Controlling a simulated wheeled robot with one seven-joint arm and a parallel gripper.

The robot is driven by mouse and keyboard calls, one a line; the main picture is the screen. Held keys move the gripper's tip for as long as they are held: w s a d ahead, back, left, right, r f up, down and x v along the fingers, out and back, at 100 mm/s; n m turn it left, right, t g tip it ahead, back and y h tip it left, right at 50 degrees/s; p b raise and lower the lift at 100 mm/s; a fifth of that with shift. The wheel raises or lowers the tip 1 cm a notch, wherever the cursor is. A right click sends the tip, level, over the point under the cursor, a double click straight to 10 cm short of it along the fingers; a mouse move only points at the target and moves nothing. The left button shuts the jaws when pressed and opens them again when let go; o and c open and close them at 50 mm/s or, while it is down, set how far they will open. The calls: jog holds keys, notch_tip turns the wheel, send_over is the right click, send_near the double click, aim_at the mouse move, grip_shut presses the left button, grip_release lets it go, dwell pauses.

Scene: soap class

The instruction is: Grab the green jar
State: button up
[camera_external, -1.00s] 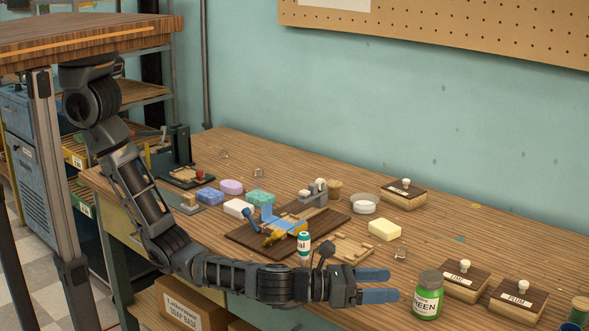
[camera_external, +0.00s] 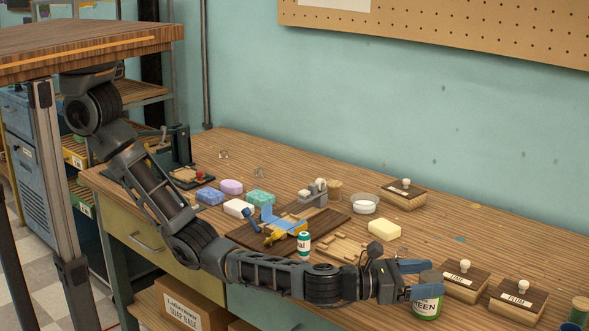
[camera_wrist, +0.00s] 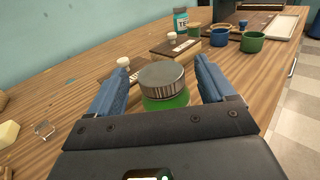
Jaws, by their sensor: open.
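The green jar (camera_external: 426,303) has a grey metal lid and a label reading "GREEN". It stands upright on the wooden bench near the front edge. In the wrist view the jar (camera_wrist: 164,86) sits between the two blue fingers, with a gap showing on each side near the fingertips. My gripper (camera_external: 424,279) is open, with one finger on the far side of the jar and one on the near side. It also shows open in the wrist view (camera_wrist: 161,65). The lower part of the jar is hidden by my gripper's body in the wrist view.
Wooden stamp blocks labelled LIME (camera_external: 456,286) and PLUM (camera_external: 507,303) stand just right of the jar. Green (camera_wrist: 252,42) and blue (camera_wrist: 219,37) cups stand farther along the bench.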

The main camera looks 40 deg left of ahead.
jog(key=c, duration=1.2)
jog(key=shift+c, duration=0.4)
jog(key=shift+r, duration=0.15)
